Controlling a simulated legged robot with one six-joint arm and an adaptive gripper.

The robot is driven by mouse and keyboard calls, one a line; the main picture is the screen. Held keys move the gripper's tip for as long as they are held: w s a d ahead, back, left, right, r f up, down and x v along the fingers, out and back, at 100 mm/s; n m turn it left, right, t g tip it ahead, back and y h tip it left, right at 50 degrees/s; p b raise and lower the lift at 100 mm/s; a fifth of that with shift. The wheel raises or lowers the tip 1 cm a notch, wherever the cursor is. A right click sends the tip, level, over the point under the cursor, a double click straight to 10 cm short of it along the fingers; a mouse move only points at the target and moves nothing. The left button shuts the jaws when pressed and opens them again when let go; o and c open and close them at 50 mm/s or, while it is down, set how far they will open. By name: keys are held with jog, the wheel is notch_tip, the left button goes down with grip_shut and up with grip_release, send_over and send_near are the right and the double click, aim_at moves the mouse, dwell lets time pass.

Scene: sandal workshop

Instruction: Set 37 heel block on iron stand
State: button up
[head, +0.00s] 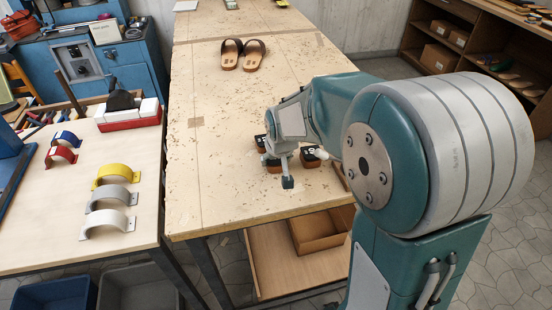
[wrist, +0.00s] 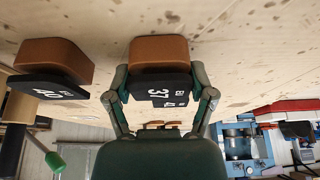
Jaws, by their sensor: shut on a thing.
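The 37 heel block (wrist: 160,75) is brown with a black face marked 37. In the wrist view it sits between both fingers of my gripper (wrist: 160,97), which is shut on it. In the head view my gripper (head: 287,170) is low over the near part of the long bench, partly hiding the block (head: 274,168). I cannot tell whether the block touches the bench. A black iron piece (head: 120,99), which looks like the iron stand, rises by a red and white box on the left table.
A 40 heel block (wrist: 55,70) sits beside the held one, also in the head view (head: 313,154). Sandals (head: 243,54) lie farther up the bench (head: 215,110). Several coloured arches (head: 110,175) stand on the left table.

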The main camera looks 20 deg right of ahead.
jog(key=o, duration=1.2)
